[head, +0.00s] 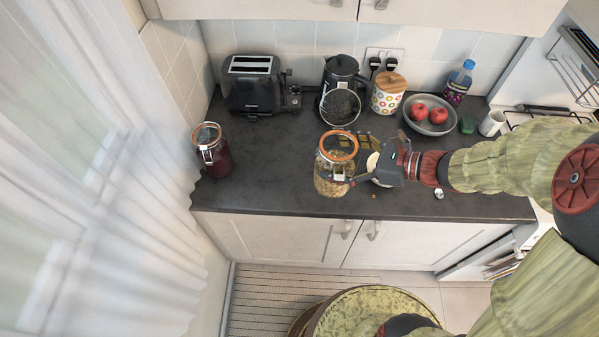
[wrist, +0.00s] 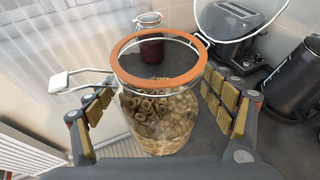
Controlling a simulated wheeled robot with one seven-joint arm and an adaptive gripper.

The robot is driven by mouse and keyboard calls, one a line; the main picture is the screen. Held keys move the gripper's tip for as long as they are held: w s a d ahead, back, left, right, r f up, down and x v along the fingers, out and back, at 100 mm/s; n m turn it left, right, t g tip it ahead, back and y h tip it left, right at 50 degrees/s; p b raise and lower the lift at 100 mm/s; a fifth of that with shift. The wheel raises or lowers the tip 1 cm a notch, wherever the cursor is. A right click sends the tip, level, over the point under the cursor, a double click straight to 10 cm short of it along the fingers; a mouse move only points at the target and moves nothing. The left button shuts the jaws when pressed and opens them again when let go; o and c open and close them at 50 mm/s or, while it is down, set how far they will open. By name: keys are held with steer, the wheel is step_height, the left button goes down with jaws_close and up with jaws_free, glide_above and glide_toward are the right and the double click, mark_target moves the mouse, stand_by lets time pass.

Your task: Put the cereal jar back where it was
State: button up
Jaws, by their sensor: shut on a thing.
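The cereal jar (head: 333,172) is clear glass with an orange rim seal and ring-shaped cereal inside. Its round glass lid (head: 340,107) is swung open on the far side. My gripper (head: 347,180) comes from the right and is shut on the jar's body. In the wrist view the pads press both sides of the jar (wrist: 160,125), which looks upright. The jar is over the front middle of the counter. I cannot tell whether its base touches the counter.
On the dark counter (head: 270,185) stand a red-filled clip jar (head: 212,155) at left, a black toaster (head: 252,85), a kettle (head: 342,75), a dotted canister (head: 387,95) and a fruit bowl (head: 418,125). The counter between the red jar and cereal jar is clear.

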steer(key=shift+a, duration=0.25)
steer(key=w+a+f+b, duration=0.3)
steer(key=w+a+f, duration=0.2)
steer(key=w+f, duration=0.7)
steer(key=shift+w+a+f, duration=0.15)
steer(key=shift+w+f, duration=0.15)
steer(key=shift+f, duration=0.1)
steer(key=shift+f+b, duration=0.25)
steer(key=shift+b, duration=0.15)
steer(key=o, duration=2.1)
steer(key=shift+s, duration=0.1)
